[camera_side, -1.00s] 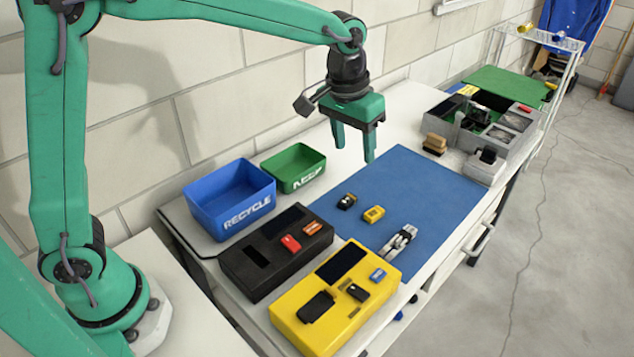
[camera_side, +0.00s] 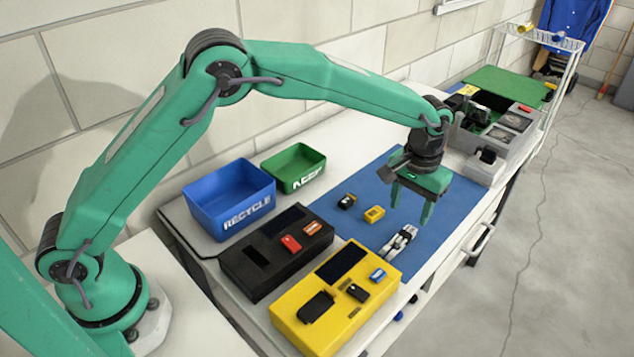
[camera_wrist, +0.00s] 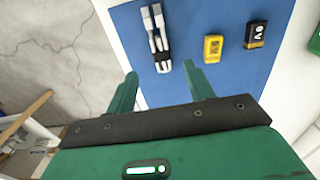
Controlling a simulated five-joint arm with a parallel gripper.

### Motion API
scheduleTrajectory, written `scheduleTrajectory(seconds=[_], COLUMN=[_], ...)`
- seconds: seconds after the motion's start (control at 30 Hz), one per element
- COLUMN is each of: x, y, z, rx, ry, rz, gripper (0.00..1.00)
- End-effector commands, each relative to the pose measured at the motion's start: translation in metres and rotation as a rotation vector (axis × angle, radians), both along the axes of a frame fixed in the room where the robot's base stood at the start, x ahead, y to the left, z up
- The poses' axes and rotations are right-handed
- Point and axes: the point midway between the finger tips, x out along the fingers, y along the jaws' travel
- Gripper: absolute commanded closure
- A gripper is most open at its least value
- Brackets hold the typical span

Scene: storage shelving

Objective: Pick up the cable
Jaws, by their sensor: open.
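The cable (camera_side: 399,242) looks like a folded white and grey bundle with dark parts. It lies on the blue mat (camera_side: 448,190), near the edge by the yellow box. In the wrist view the cable (camera_wrist: 156,38) lies lengthwise beyond the gap between my fingertips, and nothing covers it. My gripper (camera_side: 410,213) is open and empty, pointing down above the mat and apart from the cable. The wrist view shows both fingers of my gripper (camera_wrist: 160,70) spread.
A yellow block (camera_side: 374,214) and a black block (camera_side: 346,201) lie on the mat. A yellow box (camera_side: 318,338) and black box (camera_side: 235,280) stand in front. The blue RECYCLE bin (camera_side: 206,212) and green KEEP bin (camera_side: 306,185) are at left. A grey organizer (camera_side: 480,172) stands behind.

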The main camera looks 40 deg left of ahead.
Motion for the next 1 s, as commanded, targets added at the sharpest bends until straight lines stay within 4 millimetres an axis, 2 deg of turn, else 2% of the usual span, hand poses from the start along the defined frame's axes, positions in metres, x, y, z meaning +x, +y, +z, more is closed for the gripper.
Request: scheduleTrajectory(seconds=[0.33, 0.67, 1.0], x=[-0.001, -0.001, -0.003], y=[0.0, 0.001, 0.001], z=[-0.022, -0.029, -0.064], rx=[0.001, 0.0, 0.001], ry=[0.001, 0.001, 0.003], rz=[0.0, 0.0, 0.0], gripper=[0.47, 0.47, 0.47])
